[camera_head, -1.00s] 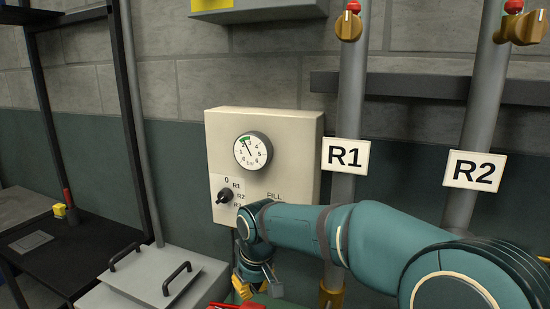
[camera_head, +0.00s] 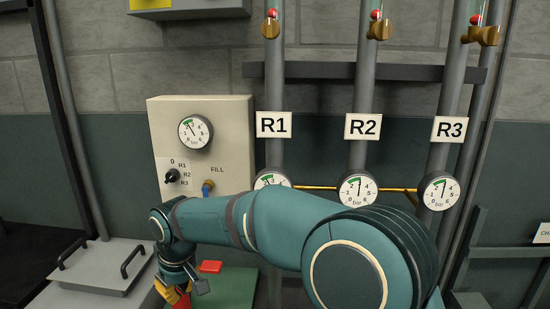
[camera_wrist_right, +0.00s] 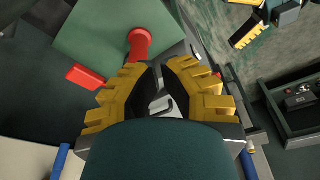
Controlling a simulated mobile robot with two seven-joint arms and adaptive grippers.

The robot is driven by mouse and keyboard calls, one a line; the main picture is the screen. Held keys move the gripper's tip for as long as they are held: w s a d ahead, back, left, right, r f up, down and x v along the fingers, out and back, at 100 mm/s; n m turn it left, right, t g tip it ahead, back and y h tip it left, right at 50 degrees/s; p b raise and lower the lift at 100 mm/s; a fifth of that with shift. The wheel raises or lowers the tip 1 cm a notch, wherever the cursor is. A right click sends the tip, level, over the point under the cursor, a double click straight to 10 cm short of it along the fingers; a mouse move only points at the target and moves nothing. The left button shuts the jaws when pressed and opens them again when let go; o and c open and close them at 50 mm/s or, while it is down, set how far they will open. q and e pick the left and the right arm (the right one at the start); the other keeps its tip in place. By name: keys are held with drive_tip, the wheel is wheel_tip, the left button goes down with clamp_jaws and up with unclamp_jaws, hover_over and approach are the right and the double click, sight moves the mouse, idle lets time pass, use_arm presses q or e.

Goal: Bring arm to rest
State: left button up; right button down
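My right arm reaches across the head view, and its gripper (camera_head: 175,294) points down at the bottom left, in front of the wall panel. In the right wrist view the yellow fingers of this gripper (camera_wrist_right: 160,68) lean together with a narrow dark gap. How far they are apart is unclear, and nothing is clearly held. A red knob (camera_wrist_right: 140,44) on a green plate (camera_wrist_right: 95,35) lies beyond the fingertips. Another yellow and black gripper, seemingly my left (camera_wrist_right: 255,25), is cut off at the top right of the wrist view; its opening is unclear. It is not in the head view.
A beige panel (camera_head: 228,130) carries a gauge, a selector knob (camera_head: 172,176) and a blue FILL fitting (camera_head: 207,187). Pipes R1, R2 and R3 with gauges stand behind my arm. A red block (camera_head: 210,266) lies on the green surface. A grey lidded box (camera_head: 95,270) stands left.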

use_arm(q)
drive_tip(key=d+f+n+g+h, duration=0.15)
drive_tip(key=d+f+g, duration=0.3)
drive_tip(key=d, duration=0.45)
drive_tip(key=d+f+g+h, duration=0.2)
drive_tip(key=d+f+g, duration=0.25)
drive_tip(key=d, duration=0.45)
use_arm(e)
drive_tip(key=d+f+m+y, duration=0.1)
drive_tip(key=d+f+m, duration=0.2)
drive_tip(key=d+f, duration=0.6)
drive_tip(key=d+f+m+y, duration=0.1)
drive_tip(key=d+f+m, duration=0.1)
drive_tip(key=d+f, duration=0.65)
use_arm(q)
drive_tip(key=s+d+f+n+g+y, duration=0.1)
drive_tip(key=s+d+n+g+y, duration=0.1)
drive_tip(key=s+d+g, duration=0.4)
drive_tip(key=shift+s+d+f+n+g+y, duration=0.15)
drive_tip(key=shift+s+f+n+g+y, duration=0.2)
drive_tip(key=shift+y, duration=0.5)
use_arm(e)
drive_tip(key=s+d+f+m, duration=0.7)
drive_tip(key=s+d+f, duration=0.6)
drive_tip(key=s, duration=0.1)
drive_tip(key=shift+s+m+t, duration=0.3)
drive_tip(key=shift+s, duration=0.1)
